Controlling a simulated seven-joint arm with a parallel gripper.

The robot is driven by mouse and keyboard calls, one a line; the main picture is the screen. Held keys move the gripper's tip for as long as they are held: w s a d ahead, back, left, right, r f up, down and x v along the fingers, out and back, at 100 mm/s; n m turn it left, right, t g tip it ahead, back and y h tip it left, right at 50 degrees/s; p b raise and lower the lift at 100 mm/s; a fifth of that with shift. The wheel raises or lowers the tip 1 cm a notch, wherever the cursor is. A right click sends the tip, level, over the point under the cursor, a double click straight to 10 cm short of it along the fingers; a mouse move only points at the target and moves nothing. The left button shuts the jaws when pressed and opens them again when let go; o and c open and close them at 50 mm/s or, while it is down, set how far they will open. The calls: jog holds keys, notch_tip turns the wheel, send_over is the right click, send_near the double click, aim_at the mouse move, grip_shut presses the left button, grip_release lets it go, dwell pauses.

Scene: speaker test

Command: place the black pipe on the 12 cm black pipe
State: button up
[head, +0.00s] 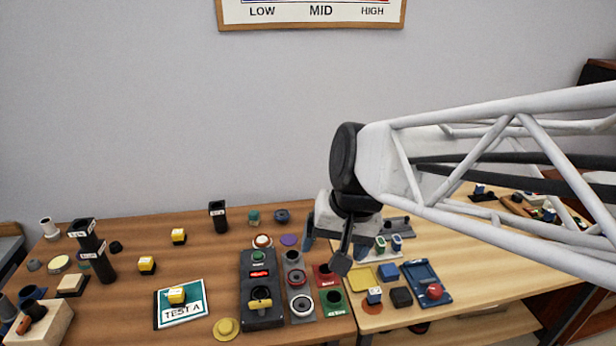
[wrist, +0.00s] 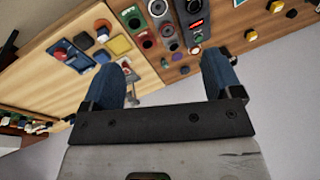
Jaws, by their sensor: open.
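Three upright black pipes with pale labels stand on the left table in the head view. One is at the back left (head: 86,243), one is just in front of it (head: 105,270), and a shorter-looking one (head: 218,218) stands alone near the back middle. The label print is too small to tell which is the 12 cm one. My gripper (head: 325,248) hangs above the seam of the two tables, right of all three pipes and apart from them. In the wrist view its blue fingers (wrist: 165,78) are spread with nothing between them. No black pipe can be made out clearly there.
A black control box (head: 261,290) with a yellow knob lies left of my gripper. Yellow blocks (head: 147,266), a TEST A card (head: 180,315) and a wooden block with a dark tube (head: 40,325) lie further left.

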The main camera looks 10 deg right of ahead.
jog(key=s+d+f+n+h, duration=0.1)
jog(key=s+d+n+h, duration=0.1)
jog(key=s+d, duration=0.4)
jog(key=shift+s+f+t, duration=0.15)
jog(key=shift+s+t, duration=0.15)
jog(key=shift+s, duration=0.2)
